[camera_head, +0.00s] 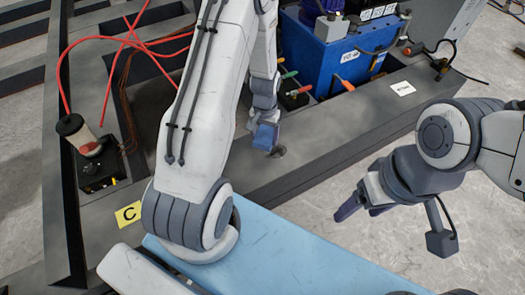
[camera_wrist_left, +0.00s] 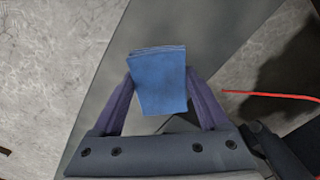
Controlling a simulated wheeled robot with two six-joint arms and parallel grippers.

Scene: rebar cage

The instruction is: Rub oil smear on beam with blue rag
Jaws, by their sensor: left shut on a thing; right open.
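My left gripper (camera_head: 263,122) is shut on the folded blue rag (camera_head: 264,136), just above the grey beam (camera_head: 345,128). In the left wrist view the rag (camera_wrist_left: 160,80) sits between the two fingers of my left gripper (camera_wrist_left: 159,95), with the beam (camera_wrist_left: 112,60) behind it. A dark smear (camera_head: 278,151) shows on the beam just right of and below the rag. I cannot tell whether the rag touches the beam. The smear is not visible in the left wrist view. My right gripper (camera_head: 356,204) is open and empty, to the right of the beam.
A blue box (camera_head: 325,65) with tools and cables stands behind the beam. A small dark device (camera_head: 98,172) with red hoses is at left. A yellow "C" label (camera_head: 129,214) and a white label (camera_head: 402,88) are on the beams. Bare concrete floor (camera_head: 480,75) lies at right.

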